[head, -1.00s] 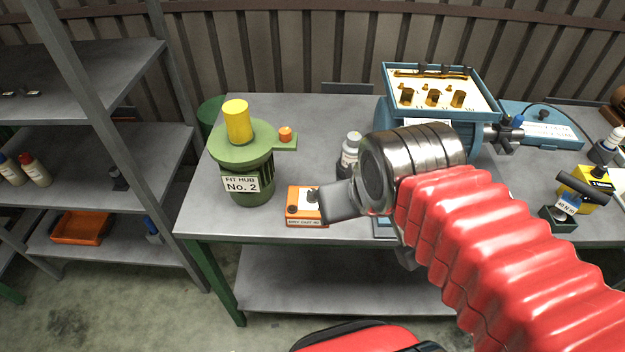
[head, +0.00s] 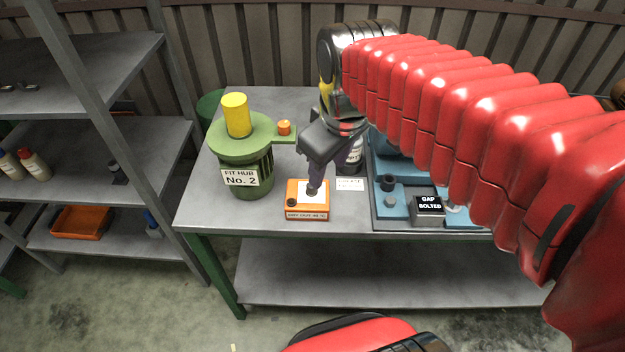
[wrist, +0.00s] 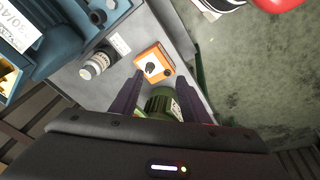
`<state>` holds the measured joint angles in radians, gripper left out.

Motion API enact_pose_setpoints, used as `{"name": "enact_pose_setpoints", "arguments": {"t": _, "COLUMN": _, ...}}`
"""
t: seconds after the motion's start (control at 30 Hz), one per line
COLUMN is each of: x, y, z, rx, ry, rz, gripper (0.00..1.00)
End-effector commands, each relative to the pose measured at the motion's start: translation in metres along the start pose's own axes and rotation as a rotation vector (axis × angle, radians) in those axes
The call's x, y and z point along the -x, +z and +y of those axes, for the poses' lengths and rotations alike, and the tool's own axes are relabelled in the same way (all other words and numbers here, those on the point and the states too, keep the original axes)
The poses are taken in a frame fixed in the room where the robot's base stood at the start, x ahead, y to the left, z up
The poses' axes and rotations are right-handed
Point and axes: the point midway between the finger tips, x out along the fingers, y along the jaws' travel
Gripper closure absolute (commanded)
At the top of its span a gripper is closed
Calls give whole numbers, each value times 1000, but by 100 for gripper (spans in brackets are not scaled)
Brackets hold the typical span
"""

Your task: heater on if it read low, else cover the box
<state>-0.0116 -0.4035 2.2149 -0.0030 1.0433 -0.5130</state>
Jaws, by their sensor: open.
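A small orange box (head: 307,213) stands near the front edge of the table, with a white top panel, dark knobs and a front label too small to read surely. It also shows in the wrist view (wrist: 160,55). My gripper (head: 314,186) is open and points down over the box, its fingers covering part of the top in the head view. In the wrist view the two purple fingers (wrist: 160,82) are apart, with the box just beyond their tips. I cannot tell whether they touch it. The blue motor's open box is hidden behind my arm in the head view.
A green hub (head: 245,160) labelled "FIT HUB No. 2" with a yellow cylinder stands left of the box. A bottle (wrist: 92,68) stands behind it. A blue fixture (head: 390,212) with a "GAP BOLTED" block (head: 428,207) is right. Shelves (head: 85,145) stand far left.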

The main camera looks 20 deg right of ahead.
Motion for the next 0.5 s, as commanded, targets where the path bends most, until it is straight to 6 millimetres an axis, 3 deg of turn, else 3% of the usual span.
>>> {"name": "enact_pose_setpoints", "arguments": {"t": 0.5, "x": -45, "y": -69, "z": 40, "rx": 550, "ry": -161, "rz": -156, "gripper": 58}}
